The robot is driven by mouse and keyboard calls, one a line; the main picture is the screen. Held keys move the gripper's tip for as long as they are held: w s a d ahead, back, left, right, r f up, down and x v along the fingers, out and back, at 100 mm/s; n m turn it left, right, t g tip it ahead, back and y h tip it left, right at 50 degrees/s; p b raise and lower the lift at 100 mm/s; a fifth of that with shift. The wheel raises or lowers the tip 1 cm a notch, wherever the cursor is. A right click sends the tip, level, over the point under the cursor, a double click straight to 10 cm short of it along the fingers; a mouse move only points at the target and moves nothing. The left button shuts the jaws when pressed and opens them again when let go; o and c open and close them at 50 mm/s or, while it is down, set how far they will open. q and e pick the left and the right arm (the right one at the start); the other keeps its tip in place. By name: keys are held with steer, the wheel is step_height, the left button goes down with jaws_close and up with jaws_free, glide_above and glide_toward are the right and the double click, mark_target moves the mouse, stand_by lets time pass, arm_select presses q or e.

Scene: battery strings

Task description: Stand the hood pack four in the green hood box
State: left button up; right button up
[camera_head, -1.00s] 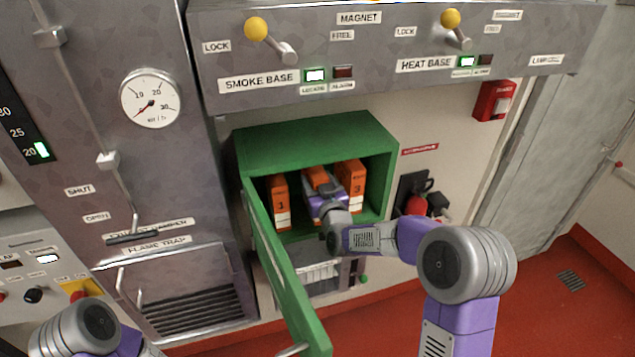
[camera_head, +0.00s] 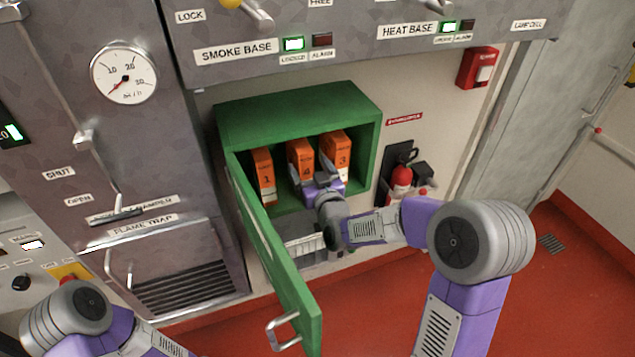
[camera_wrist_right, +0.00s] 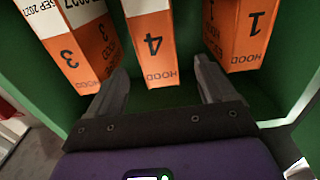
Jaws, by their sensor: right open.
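The orange and white hood pack four (camera_head: 300,158) stands upright in the green hood box (camera_head: 290,100), between pack one (camera_head: 263,170) and pack three (camera_head: 337,150). It also shows in the right wrist view (camera_wrist_right: 152,45), upside down in that picture. My right gripper (camera_head: 318,182) is at the box opening, in front of the lower part of pack four. In the right wrist view its two fingers (camera_wrist_right: 160,85) are apart, with nothing held between them. Pack four's lower end is partly hidden by the gripper in the head view. My left gripper is out of view; only my left arm shows.
The green box door (camera_head: 265,235) hangs open toward me on the left. A red extinguisher (camera_head: 401,180) is mounted right of the box. The flame trap cabinet (camera_head: 150,240) stands at left. Red floor is clear at right.

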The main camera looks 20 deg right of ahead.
steer(key=s, duration=0.6)
steer(key=s+a+f+g+y, duration=0.1)
steer(key=s+f+g, duration=0.2)
steer(key=f, duration=0.6)
steer(key=s+a+f+m+g, duration=0.15)
steer(key=f+g, duration=0.25)
steer(key=f, duration=0.6)
steer(key=s+a+f+g+y, duration=0.1)
steer(key=s+a+f+g, duration=0.2)
steer(key=f, duration=0.6)
steer(key=s+a+f+m+g, duration=0.1)
steer(key=s+f+g, duration=0.2)
steer(key=s+f, duration=0.3)
steer(key=s+a+f+g+y, duration=0.1)
steer(key=s+f+g, duration=0.3)
steer(key=s, duration=0.8)
step_height(320, 180, down, 2)
steer(key=shift+a+f+m+g+y, duration=0.15)
steer(key=shift+a+m+g+y, duration=0.2)
steer(key=shift+a, duration=0.35)
